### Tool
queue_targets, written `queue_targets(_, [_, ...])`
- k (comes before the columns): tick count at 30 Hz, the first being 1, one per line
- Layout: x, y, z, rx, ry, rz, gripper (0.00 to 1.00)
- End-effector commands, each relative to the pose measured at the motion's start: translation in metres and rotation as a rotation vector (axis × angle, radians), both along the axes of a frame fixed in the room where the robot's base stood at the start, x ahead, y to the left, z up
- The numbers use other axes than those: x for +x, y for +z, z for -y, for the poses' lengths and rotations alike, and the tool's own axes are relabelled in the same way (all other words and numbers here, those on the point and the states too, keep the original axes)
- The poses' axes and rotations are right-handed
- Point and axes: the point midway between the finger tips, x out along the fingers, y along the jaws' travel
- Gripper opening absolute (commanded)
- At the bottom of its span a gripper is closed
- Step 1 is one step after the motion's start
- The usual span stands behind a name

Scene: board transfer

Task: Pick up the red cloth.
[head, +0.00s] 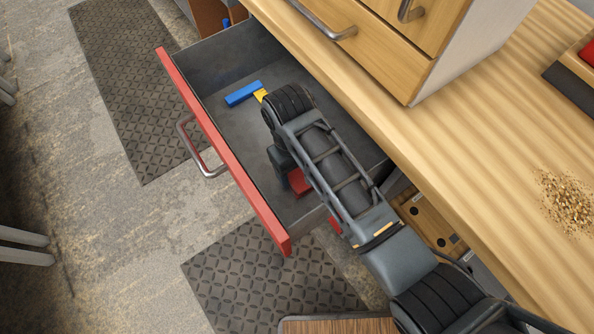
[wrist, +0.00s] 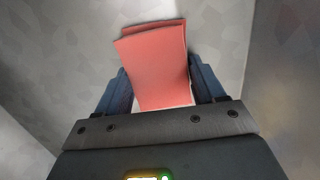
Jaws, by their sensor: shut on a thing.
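The red cloth (wrist: 155,62) is a folded, flat rectangle between the two dark fingers of my gripper (wrist: 160,82) in the wrist view. The fingers are shut on it, one on each side, and its far end sticks out past them. In the head view my gripper (head: 284,168) is inside the open drawer (head: 225,125), low over its grey floor. Part of the red cloth (head: 300,183) shows beside my wrist there; my arm hides the rest. I cannot tell whether the cloth touches the drawer floor.
A blue block (head: 243,93) and a small yellow piece (head: 261,95) lie farther back in the drawer. The drawer has a red front with a metal handle (head: 196,148). The wooden counter (head: 480,150) overhangs at the right, with crumbs (head: 566,200) on it. Floor mats lie left and below.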

Motion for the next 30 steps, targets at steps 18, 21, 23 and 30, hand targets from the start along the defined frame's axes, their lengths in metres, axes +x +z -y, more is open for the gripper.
queue_targets(18, [0.001, 0.024, 0.0, 0.002, 0.0, 0.002, 0.39])
queue_targets(21, [0.001, 0.045, -0.001, 0.002, 0.001, 0.005, 0.39])
queue_targets(23, [0.001, 0.057, -0.001, 0.002, 0.0, 0.005, 0.39])
queue_targets(30, [0.001, 0.093, 0.0, 0.001, 0.0, 0.001, 0.39])
